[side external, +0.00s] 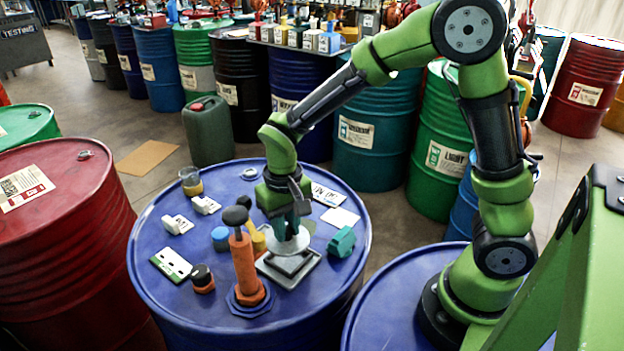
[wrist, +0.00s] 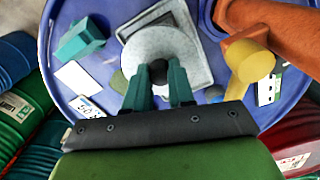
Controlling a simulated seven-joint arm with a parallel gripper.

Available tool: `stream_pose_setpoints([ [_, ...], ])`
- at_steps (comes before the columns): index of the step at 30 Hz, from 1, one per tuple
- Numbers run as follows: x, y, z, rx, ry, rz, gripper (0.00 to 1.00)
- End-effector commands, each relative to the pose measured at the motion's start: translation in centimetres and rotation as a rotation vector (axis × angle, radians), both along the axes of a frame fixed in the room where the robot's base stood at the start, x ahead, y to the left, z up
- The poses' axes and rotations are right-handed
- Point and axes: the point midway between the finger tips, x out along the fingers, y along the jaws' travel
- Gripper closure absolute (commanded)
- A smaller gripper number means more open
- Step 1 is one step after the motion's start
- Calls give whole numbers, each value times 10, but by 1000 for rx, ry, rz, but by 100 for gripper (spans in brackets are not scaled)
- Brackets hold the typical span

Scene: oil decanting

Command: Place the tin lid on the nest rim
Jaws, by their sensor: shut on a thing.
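The tin lid (side external: 289,244) is a light grey disc with a dark knob; it also shows in the wrist view (wrist: 150,47). My gripper (side external: 289,226) points down with its teal fingers shut on the knob, seen in the wrist view (wrist: 158,82). The nest (side external: 296,276) is a grey square frame with a dark inside, on the blue drum top. The lid is over the nest's far part in the side view and covers much of it in the wrist view (wrist: 205,62). I cannot tell whether lid and rim touch.
An orange pump (side external: 245,268) with a black knob stands close left of the nest, with a yellow funnel-like piece (side external: 258,240) behind it. A teal block (side external: 341,242) lies to the right. Small jars, cards and white blocks occupy the left side of the drum top (side external: 160,232).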

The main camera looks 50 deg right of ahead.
Motion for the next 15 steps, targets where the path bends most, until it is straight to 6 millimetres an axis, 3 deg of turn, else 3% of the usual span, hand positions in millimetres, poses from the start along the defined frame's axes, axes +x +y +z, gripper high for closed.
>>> stream_pose_setpoints([
  [9, -1, 0, -40, -1, 1, 1, 100],
  [15, 0, 0, -42, 1, -1, 1, 100],
])
